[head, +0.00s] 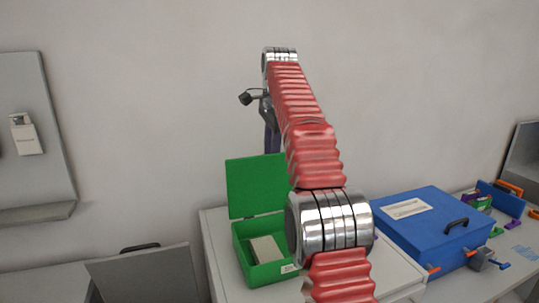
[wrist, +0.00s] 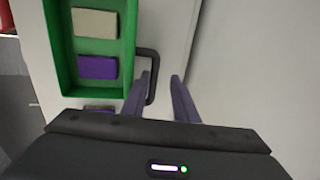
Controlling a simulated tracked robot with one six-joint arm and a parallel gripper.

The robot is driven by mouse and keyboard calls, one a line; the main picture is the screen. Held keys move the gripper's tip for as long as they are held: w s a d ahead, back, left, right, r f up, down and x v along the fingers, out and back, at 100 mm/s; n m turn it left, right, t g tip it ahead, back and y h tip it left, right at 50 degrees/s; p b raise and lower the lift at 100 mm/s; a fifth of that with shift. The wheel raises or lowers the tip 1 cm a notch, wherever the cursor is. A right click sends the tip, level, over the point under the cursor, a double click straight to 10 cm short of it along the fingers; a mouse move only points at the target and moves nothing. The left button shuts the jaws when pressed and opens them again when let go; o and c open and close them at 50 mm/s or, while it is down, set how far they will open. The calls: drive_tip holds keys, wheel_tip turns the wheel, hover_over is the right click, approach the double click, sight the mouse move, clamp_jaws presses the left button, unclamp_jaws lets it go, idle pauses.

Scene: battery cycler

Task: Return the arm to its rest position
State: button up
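My arm with its red ribbed cover rises through the middle of the head view, above the cabinet top. In the head view the gripper is mostly hidden behind my arm. In the wrist view a green box (wrist: 130,48) lies to the left of the fingers, and its dark handle (wrist: 153,63) appears beside the left fingertip; I cannot tell whether they touch.
In the head view the green box (head: 240,240) stands with its lid (head: 253,185) raised, holding a beige block (head: 266,249). The wrist view also shows a purple block (wrist: 97,67) inside. A closed blue box (head: 432,222) stands to the right, near several coloured tools. A wall is behind.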

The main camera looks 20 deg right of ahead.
idle(0.5)
drive_tip(key=shift+s+r, duration=0.25)
drive_tip(key=shift+r, duration=0.35)
drive_tip(key=s+a+r+n+t+h, duration=0.15)
drive_tip(key=s+r+n+t, duration=0.3)
drive_tip(key=s+r, duration=0.8)
drive_tip(key=s+a+f+n, duration=0.3)
drive_tip(key=s+f+n, duration=0.1)
drive_tip(key=s+f, duration=0.4)
drive_tip(key=s+a+f+n+y, duration=0.1)
drive_tip(key=s+a+f+n, duration=0.2)
drive_tip(key=s+f, duration=0.6)
drive_tip(key=s+a+f+n+g, duration=0.1)
drive_tip(key=s+a+f+n, duration=0.3)
drive_tip(key=f, duration=1)
drive_tip(key=s+n, duration=0.2)
drive_tip(key=s, duration=0.2)
drive_tip(key=shift+s+f, duration=0.25)
drive_tip(key=shift+f, duration=0.1)
drive_tip(key=shift+n+y, duration=0.25)
